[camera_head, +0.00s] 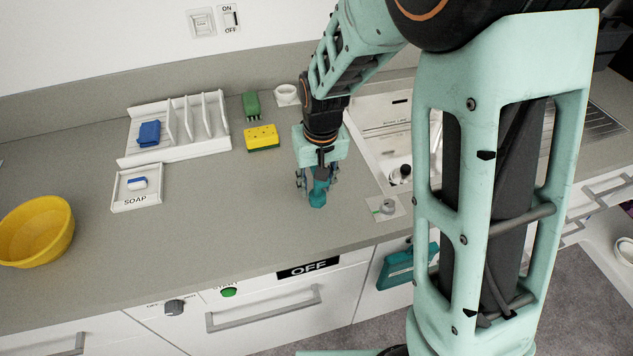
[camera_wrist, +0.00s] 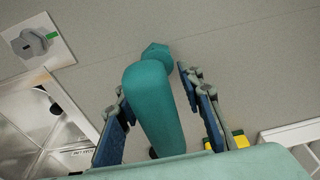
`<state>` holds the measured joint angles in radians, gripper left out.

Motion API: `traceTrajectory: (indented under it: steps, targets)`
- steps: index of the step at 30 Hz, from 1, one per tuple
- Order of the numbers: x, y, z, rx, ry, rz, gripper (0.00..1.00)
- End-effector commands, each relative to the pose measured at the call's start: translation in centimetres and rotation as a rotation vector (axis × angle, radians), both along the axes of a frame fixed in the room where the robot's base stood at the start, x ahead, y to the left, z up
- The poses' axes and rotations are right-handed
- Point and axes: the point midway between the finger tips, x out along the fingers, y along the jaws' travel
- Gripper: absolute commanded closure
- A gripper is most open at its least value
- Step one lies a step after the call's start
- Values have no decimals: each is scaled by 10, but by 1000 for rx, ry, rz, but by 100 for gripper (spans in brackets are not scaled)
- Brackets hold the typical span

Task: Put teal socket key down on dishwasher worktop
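The teal socket key (camera_wrist: 153,105) fills the middle of the wrist view, its rounded shaft toward the camera and its hexagonal end over the grey worktop. In the head view the key (camera_head: 318,192) shows below my gripper, its lower end at or just above the dishwasher worktop (camera_head: 235,215). My gripper (camera_head: 317,188) points down there. In the wrist view its blue-padded fingers (camera_wrist: 155,80) stand apart on either side of the key, with worktop visible between the key and the right finger. Contact on the left side is hard to tell.
A yellow bowl (camera_head: 36,232), soap tray (camera_head: 137,188), white rack (camera_head: 178,128) and yellow sponge (camera_head: 261,138) stand on the worktop. A small white plate with a grey knob (camera_head: 387,207) and the sink (camera_head: 384,128) lie right. The worktop left of my gripper is clear.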

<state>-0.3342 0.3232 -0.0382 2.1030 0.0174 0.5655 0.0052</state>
Motion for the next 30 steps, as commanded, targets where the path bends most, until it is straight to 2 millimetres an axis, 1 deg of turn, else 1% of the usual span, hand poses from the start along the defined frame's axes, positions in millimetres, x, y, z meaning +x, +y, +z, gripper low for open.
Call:
traceTrajectory:
  steps: [5, 8, 15, 18, 21, 24, 30]
  targets:
    - [0, 0, 15, 1, -4, 0, 65]
    - [-3, -1, 33, 2, -6, 0, 65]
    - [-10, -3, 85, 1, -5, 1, 65]
    - [-13, -4, 101, 1, -5, 0, 65]
    - [-15, -5, 113, 1, -2, 0, 65]
    - [-16, -5, 120, 1, -2, 0, 65]
    - [-17, -5, 122, 0, 0, 0, 65]
